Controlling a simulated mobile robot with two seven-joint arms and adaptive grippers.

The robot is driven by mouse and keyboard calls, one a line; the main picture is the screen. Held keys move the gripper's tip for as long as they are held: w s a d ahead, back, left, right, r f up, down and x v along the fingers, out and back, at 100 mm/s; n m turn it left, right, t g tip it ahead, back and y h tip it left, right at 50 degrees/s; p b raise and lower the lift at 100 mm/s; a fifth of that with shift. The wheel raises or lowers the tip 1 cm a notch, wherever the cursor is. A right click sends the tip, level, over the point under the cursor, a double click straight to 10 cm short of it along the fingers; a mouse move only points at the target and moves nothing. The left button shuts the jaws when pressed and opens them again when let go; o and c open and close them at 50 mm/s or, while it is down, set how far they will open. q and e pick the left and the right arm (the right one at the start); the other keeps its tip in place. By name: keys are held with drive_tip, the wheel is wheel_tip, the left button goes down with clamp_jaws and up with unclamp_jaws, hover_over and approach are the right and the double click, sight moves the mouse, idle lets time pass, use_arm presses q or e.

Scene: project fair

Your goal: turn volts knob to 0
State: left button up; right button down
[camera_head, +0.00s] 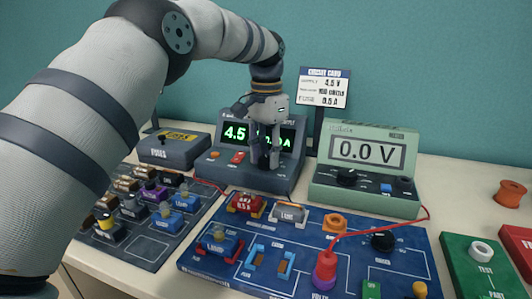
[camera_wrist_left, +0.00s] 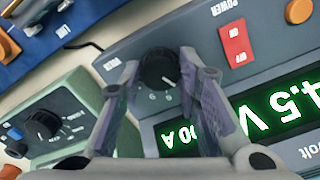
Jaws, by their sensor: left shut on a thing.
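The power supply (camera_head: 288,181) shows green digits reading 4.5 and a partly covered second readout. In the wrist view the display (camera_wrist_left: 275,125) shows 4.5 V upside down. The black volts knob (camera_wrist_left: 159,69) sits on its sloped front, beside a partly readable label. My left gripper (camera_head: 264,163) reaches down in front of the display and hides the knob in the head view. In the wrist view its fingers (camera_wrist_left: 160,66) are shut on the knob, one on each side. My right gripper is not in view.
A green meter (camera_head: 365,195) reading 0.0 V stands to the right. A red switch (camera_head: 237,158) is left of the gripper. The blue circuit board (camera_head: 215,262) with a red wire lies in front. A grey fuses box (camera_head: 174,152) and parts tray (camera_head: 150,248) are at left.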

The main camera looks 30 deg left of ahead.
sight(266, 158)
use_arm(q)
drive_tip(key=n, duration=0.5)
drive_tip(key=shift+f+n, duration=0.15)
drive_tip(key=shift+n, duration=2.25)
drive_tip(key=o, duration=1.1)
drive_tip(key=shift+o, duration=0.4)
wheel_tip(266, 158, up, 8)
drive_tip(key=shift+f, duration=0.25)
